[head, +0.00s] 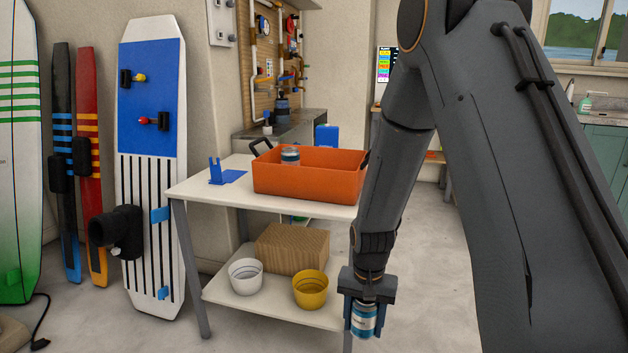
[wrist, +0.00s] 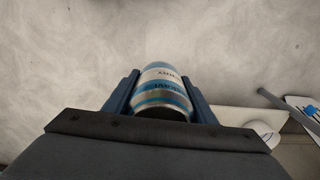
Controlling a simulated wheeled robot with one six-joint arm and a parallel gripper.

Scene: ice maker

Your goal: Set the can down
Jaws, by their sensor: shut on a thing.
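My gripper (head: 363,316) points down at the lower middle of the head view, in front of the right end of a white table. It is shut on a blue and silver can (head: 364,321). The can also shows in the wrist view (wrist: 163,92), between the two blue fingers (wrist: 162,98). In the wrist view, grey floor lies behind the can. The can's far end is partly hidden by the fingers in the head view.
The white table (head: 200,186) bears an orange tray (head: 310,181) with a can (head: 290,155) in it and a blue stand (head: 215,172). Boards lean at left.

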